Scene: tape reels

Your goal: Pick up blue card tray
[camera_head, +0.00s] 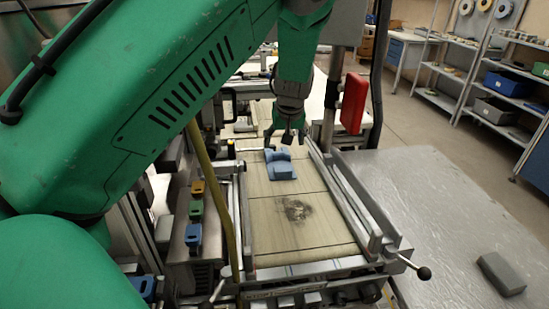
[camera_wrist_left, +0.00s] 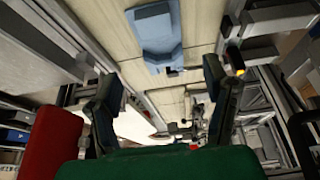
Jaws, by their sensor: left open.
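The blue card tray (camera_head: 281,170) lies on the beige conveyor belt, toward its far part in the head view. It has a raised block at one end. My left gripper (camera_head: 287,138) hangs just beyond and above the tray, with its fingers spread. In the left wrist view the tray (camera_wrist_left: 157,38) shows at the top middle, ahead of the two open fingers (camera_wrist_left: 160,76). Nothing is between the fingers, and they look apart from the tray. My right gripper is not in view.
Metal rails (camera_head: 345,195) flank the belt (camera_head: 285,240), which has a dark smudge in front of the tray. A red box (camera_head: 354,104) stands right of my gripper. A grey block (camera_head: 501,273) lies on the metal table (camera_head: 430,200). Small coloured pieces (camera_head: 194,234) line the left side.

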